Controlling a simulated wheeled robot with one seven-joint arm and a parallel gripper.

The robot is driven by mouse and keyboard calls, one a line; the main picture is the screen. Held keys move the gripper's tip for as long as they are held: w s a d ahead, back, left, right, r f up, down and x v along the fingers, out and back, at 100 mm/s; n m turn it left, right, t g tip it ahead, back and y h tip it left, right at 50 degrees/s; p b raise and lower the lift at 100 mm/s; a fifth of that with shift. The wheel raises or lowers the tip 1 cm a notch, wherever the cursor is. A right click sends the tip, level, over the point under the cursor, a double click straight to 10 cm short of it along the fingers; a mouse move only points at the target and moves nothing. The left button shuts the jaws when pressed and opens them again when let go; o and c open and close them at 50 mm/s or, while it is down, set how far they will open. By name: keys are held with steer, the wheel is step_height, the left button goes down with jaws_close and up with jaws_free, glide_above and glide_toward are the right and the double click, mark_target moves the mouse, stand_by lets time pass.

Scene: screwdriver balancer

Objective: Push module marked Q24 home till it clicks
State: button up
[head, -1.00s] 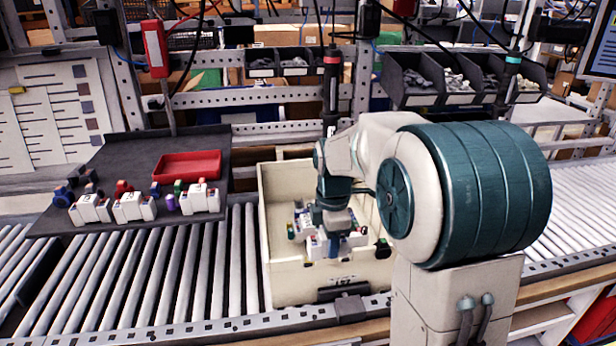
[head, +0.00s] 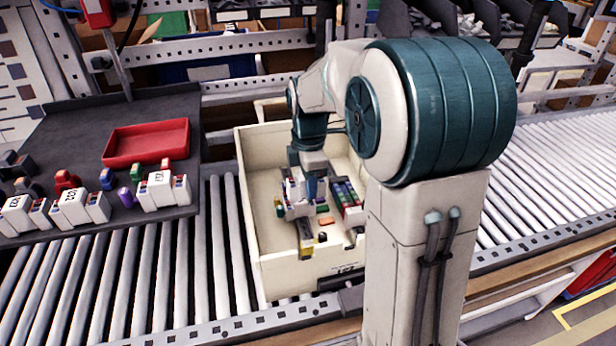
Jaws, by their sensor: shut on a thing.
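My gripper (head: 313,186) points down inside the cream bin (head: 253,215), in the bin's middle. It is shut on a white module (head: 296,190) with small coloured parts. The fingers and my wrist cover part of this module, and I cannot read a Q24 mark on it. A narrow rail (head: 304,242) runs toward the bin's front below the module. The module is at or just over the rail's far part; I cannot tell whether it is seated.
A small orange piece (head: 323,208) lies near the module. On the dark mat (head: 75,140) at left stand several white modules (head: 75,205) with unclear marks, and a red tray (head: 147,143). Bare rollers (head: 190,250) lie left of the bin. The bin walls surround my gripper.

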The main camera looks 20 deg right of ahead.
step_height(320, 180, down, 13)
steer(key=b, duration=0.9)
steer(key=shift+r, duration=0.2)
steer(key=shift+f+b, duration=0.5)
steer(key=shift+f, duration=0.35)
steer(key=shift+d+f+b, duration=0.15)
steer(key=shift+f+b, duration=0.15)
steer(key=shift+f, duration=0.5)
stand_by(1.3)
steer(key=o, duration=1.2)
steer(key=shift+c, duration=0.2)
step_height(320, 180, up, 14)
steer(key=shift+f+p, duration=0.1)
steer(key=shift+p, duration=0.9)
step_height(320, 180, up, 12)
steer(key=p, duration=1.1)
glide_above(310, 235)
